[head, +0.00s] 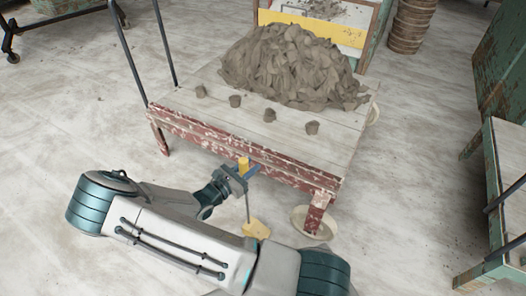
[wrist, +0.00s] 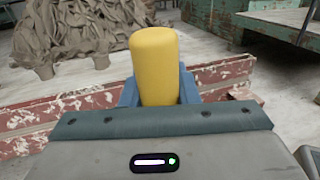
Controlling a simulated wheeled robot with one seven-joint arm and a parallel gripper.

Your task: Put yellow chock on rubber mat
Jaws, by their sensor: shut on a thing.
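The yellow chock (head: 257,229) is a wedge low in the head view, in front of the table's near right leg. A thin dark rod rises from it to a yellow cylindrical grip. My gripper (head: 240,174) is shut on that grip, whose rounded top stands above the blue fingers. In the wrist view the yellow grip (wrist: 155,62) stands upright between the fingers, and the wedge is hidden. I cannot tell whether the wedge touches the floor. I cannot make out a rubber mat in either view.
A worn red-edged wheeled table (head: 200,127) carries a large clay heap (head: 292,68) and several small clay lumps. Its near edge is close behind my gripper. A green bench (head: 505,165) stands at right. Floor at left is open.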

